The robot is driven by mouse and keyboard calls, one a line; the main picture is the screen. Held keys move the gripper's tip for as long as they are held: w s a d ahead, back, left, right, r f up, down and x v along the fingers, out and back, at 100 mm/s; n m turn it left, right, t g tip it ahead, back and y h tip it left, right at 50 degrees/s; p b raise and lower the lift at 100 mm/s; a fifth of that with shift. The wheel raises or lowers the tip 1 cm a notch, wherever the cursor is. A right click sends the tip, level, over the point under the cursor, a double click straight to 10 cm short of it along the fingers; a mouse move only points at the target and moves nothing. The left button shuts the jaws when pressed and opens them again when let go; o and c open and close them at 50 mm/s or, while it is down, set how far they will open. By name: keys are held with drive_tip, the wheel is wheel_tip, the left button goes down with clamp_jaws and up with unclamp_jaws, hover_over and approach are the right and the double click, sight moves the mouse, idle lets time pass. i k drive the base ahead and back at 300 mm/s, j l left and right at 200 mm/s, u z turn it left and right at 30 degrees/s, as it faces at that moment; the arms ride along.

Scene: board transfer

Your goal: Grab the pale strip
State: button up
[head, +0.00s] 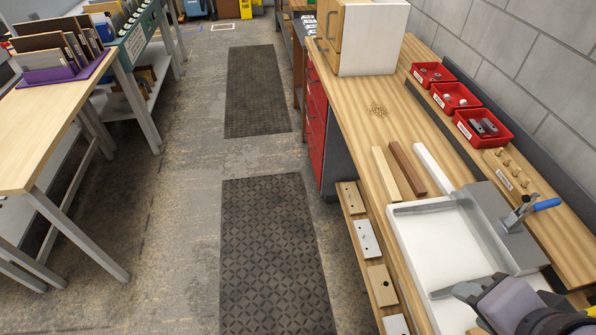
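Three strips lie side by side on the wooden workbench (349,97) at the right. The left one is a pale wood strip (385,172), the middle one is a dark brown strip (407,168), and the right one is a white strip (433,168). The pale strip lies flat, with a narrow gap to the brown one, and nothing covers it. My gripper (483,298) shows only in part at the bottom right, over the white tray area, well nearer than the strips. Its fingertips are not clear, so I cannot tell whether it is open or shut.
Just in front of the strips are a white tray (408,238) and a grey fixture with a blue-handled clamp (535,207). Red bins (484,127) line the wall side. A wooden cabinet (360,38) stands behind. The bench between cabinet and strips is mostly clear.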

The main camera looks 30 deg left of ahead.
sight(389, 184)
drive_tip(key=u, duration=0.75)
drive_tip(key=i+j+z, duration=0.9)
drive_tip(key=j+z, duration=0.3)
drive_tip(key=i+j+z, duration=0.3)
drive_tip(key=j, duration=0.2)
drive_tip(key=j+z, duration=0.65)
drive_tip(key=j, duration=0.25)
drive_tip(key=j+z, duration=0.3)
drive_tip(key=j, duration=0.2)
